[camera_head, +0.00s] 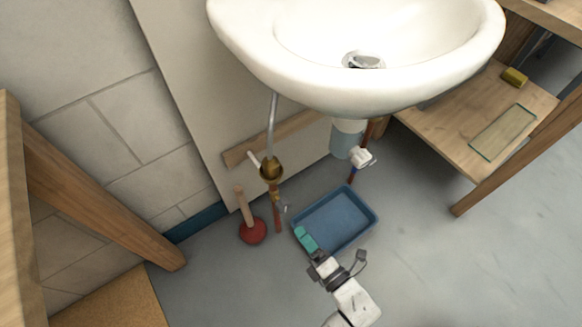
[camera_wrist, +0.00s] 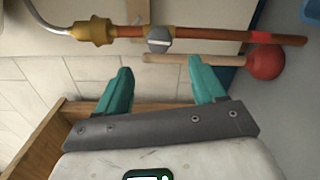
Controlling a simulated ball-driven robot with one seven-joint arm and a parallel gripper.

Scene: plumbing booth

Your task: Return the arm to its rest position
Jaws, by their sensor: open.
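My gripper (camera_head: 306,240) has teal fingers and reaches up from the bottom of the head view, beside the left front edge of the blue tray. In the wrist view my gripper (camera_wrist: 160,82) shows two teal fingers spread well apart, with nothing between them. Beyond the fingertips runs a copper pipe (camera_wrist: 215,34) with a brass fitting (camera_wrist: 95,31) and a grey round valve knob (camera_wrist: 159,40). The fingers appear apart from the pipe. My arm is stretched out low under the sink.
The white sink (camera_head: 400,85) overhangs the area. A blue tray (camera_head: 352,207) and a red plunger (camera_head: 252,232) are on the floor. Wooden legs stand left (camera_head: 105,205) and right (camera_head: 525,150). A low shelf (camera_head: 455,130) is at right. The grey floor (camera_head: 460,270) at lower right is clear.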

